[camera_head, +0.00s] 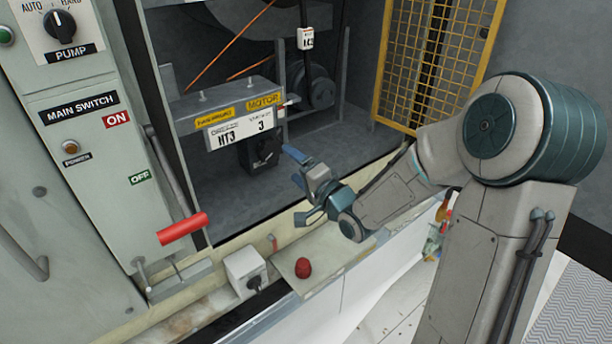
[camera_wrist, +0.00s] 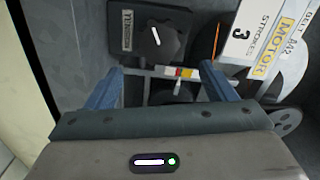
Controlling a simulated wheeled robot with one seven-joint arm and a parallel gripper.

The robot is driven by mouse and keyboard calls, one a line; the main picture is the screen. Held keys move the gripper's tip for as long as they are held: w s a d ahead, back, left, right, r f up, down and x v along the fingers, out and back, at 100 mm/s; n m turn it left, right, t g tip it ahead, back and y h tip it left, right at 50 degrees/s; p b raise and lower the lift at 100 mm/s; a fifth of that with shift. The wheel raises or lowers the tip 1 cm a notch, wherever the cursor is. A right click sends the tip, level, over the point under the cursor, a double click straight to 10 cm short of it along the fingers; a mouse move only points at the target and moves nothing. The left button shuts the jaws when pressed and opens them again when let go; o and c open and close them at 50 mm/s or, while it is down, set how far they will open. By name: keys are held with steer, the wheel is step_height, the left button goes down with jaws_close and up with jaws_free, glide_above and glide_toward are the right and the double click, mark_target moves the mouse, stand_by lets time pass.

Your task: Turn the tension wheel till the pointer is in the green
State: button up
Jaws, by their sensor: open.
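The tension wheel is a black knob (camera_head: 267,149) on a dark box under the motor sign in the head view. In the wrist view the black knob (camera_wrist: 158,40) carries a white line and sits beside a "TENSION" label (camera_wrist: 127,30). A small scale (camera_wrist: 178,73) with yellow and red patches lies just below it there; I cannot make out the pointer or a green zone. My gripper (camera_wrist: 161,68) is open and empty, its blue fingers apart. The knob lies beyond the fingertips, not between them. In the head view my gripper (camera_head: 290,166) is right of and slightly below the knob.
A grey control cabinet (camera_head: 90,190) with a red-handled lever (camera_head: 183,228) stands at left. A red object (camera_head: 303,267) lies on the ledge below, near a white socket box (camera_head: 245,272). A yellow mesh guard (camera_head: 430,60) stands at the back right. A motor sign (camera_wrist: 262,35) is close at right.

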steer(key=v, duration=0.4)
steer(key=shift+w, duration=0.1)
stand_by(0.3)
steer(key=s+d+f+n+g+h, duration=0.3)
steer(key=s+d+n+g+h, duration=0.25)
steer(key=d+h, duration=0.4)
steer(key=s+r+n+g, duration=0.3)
steer(key=s+g, duration=0.3)
steer(key=s, duration=1.2)
steer(key=shift+d+g+p, duration=0.3)
steer(key=shift+d+g, duration=0.05)
steer(key=shift+d, duration=0.15)
steer(key=shift+h, duration=0.25)
